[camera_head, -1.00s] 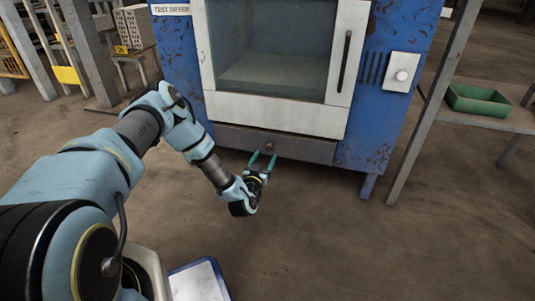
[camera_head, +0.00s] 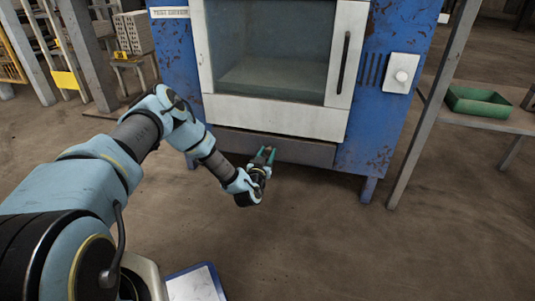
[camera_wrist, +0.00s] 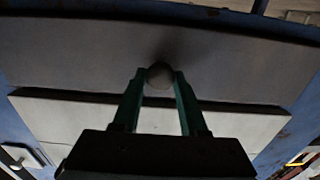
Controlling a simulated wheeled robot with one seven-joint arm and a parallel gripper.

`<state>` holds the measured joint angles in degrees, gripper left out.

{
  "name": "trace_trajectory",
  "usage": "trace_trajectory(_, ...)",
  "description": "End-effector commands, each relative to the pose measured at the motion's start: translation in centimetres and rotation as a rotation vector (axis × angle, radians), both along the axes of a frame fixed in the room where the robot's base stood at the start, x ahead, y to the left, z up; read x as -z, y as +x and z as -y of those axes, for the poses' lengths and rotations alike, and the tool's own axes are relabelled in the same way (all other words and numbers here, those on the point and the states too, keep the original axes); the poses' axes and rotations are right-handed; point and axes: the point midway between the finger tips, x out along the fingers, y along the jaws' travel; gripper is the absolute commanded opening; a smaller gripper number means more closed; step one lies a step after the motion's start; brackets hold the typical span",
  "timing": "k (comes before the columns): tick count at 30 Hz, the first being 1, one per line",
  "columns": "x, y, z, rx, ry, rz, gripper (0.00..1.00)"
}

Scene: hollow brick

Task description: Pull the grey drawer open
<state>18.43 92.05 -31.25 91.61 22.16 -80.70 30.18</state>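The grey drawer (camera_head: 308,152) is a wide, low front at the bottom of the blue dryer, under the white-framed glass door. It looks flush with the dryer. In the wrist view the drawer front (camera_wrist: 75,60) fills the upper part, with its round knob (camera_wrist: 160,76) in the middle. My gripper (camera_head: 267,152) is at the drawer front. Its two green fingers (camera_wrist: 161,84) stand on either side of the knob and appear to touch it, closed on it. In the head view the fingers hide the knob.
The blue dryer (camera_head: 364,130) stands on legs, with open floor (camera_head: 330,230) in front. A white door frame (camera_head: 275,117) sits just above the drawer. At right, a metal table holds a green tray (camera_head: 478,101). At left, a small stand bears hollow bricks (camera_head: 135,32).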

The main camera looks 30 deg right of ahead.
Motion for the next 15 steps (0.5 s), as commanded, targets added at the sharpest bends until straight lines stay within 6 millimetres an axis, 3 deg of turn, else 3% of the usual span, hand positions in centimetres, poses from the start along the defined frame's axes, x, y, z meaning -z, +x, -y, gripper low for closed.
trace_trajectory(2,0.01,-0.01,-0.01,0.0,0.0,0.0,0.32)
trace_trajectory(10,0.01,-0.01,-0.01,0.0,0.0,0.0,0.01)
trace_trajectory(15,0.02,-0.01,-0.01,0.0,0.0,0.0,0.0)
